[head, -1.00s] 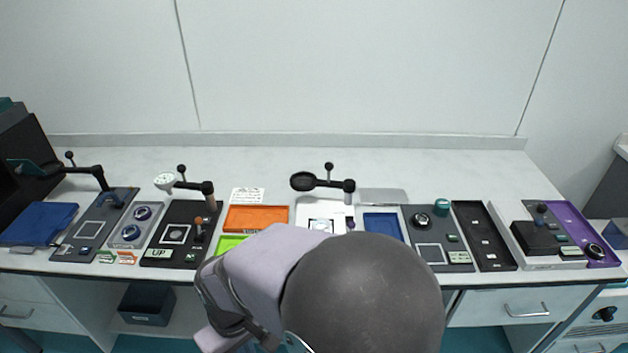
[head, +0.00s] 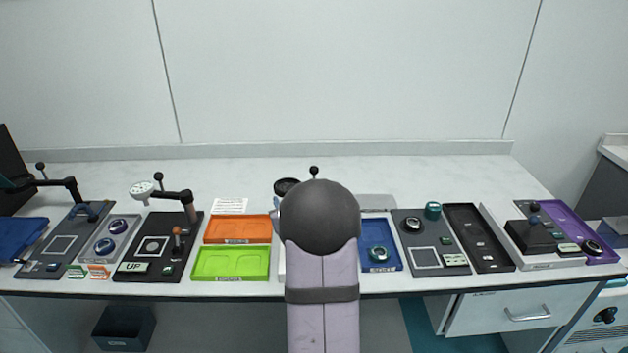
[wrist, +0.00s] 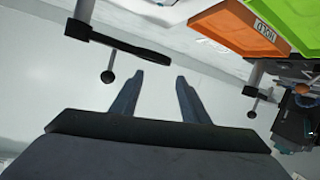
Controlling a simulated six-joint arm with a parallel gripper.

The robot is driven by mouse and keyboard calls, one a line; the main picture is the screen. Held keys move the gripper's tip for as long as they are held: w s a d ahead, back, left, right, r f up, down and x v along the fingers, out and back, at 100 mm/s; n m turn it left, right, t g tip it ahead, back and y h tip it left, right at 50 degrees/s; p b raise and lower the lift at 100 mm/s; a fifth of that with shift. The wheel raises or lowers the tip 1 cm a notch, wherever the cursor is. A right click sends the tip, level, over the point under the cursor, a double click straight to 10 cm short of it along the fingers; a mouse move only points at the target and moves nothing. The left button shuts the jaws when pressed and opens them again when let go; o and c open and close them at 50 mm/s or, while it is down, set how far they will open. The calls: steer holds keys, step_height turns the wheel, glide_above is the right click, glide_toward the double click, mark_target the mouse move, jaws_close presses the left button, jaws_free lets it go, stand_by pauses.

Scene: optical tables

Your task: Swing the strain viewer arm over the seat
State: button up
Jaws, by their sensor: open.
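Several swing arms with ball knobs stand along the bench; no label I can read says which is the strain viewer. The middle one shows its black round head (head: 287,186) and ball knob (head: 314,170) in the head view; my arm hides its post and base. In the wrist view, a black swing arm (wrist: 130,44) with a hanging ball knob (wrist: 108,76) lies just beyond my gripper (wrist: 161,80). My gripper is open and empty, with the knob left of its fingertips and apart from them. The seat is hidden behind my arm.
An orange tray (head: 237,229) and a green tray (head: 231,263) lie left of my arm, a blue tray (head: 392,259) right. Another swing arm with a white head (head: 143,188) stands further left. The bench strip along the back wall is clear.

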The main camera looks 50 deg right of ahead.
mark_target(315, 172)
steer(key=s+d+h, duration=0.1)
steer(key=d, duration=0.2)
steer(key=s+d+r+t+b, duration=0.1)
steer(key=d, duration=0.1)
steer(key=s+d+r+t+h, duration=0.1)
steer(key=d, duration=0.2)
steer(key=shift+s+d+h, duration=0.15)
steer(key=shift+d+h, duration=0.15)
steer(key=shift+d, duration=0.05)
steer(key=shift+d+r+t, duration=0.15)
steer(key=shift+r+t, duration=0.05)
steer(key=shift+t, duration=0.1)
steer(key=shift+p+x, duration=0.8)
steer(key=shift+x, duration=2.8)
jaws_close()
